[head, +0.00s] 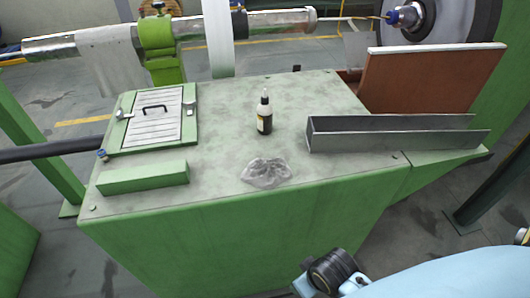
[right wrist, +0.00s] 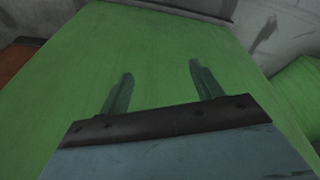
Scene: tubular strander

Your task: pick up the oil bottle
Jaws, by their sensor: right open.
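The oil bottle (head: 264,114) stands upright on the green machine's worktop (head: 225,150), near its middle. It is dark with a pale label and a narrow nozzle tip. My right gripper (right wrist: 158,85) shows in the right wrist view with its two fingers apart and nothing between them, in front of a plain green surface (right wrist: 150,45). The bottle is not in that view. In the head view part of my right arm (head: 335,272) is at the bottom right, well short of the bottle, and the gripper itself is not visible there. My left gripper is in neither view.
A crumpled grey rag (head: 266,172) lies in front of the bottle. A metal channel (head: 390,134) and an upright brown panel (head: 430,80) are to the right. A hatch with a handle (head: 155,115) and a green block (head: 143,178) are to the left. A horizontal tube (head: 195,28) runs behind.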

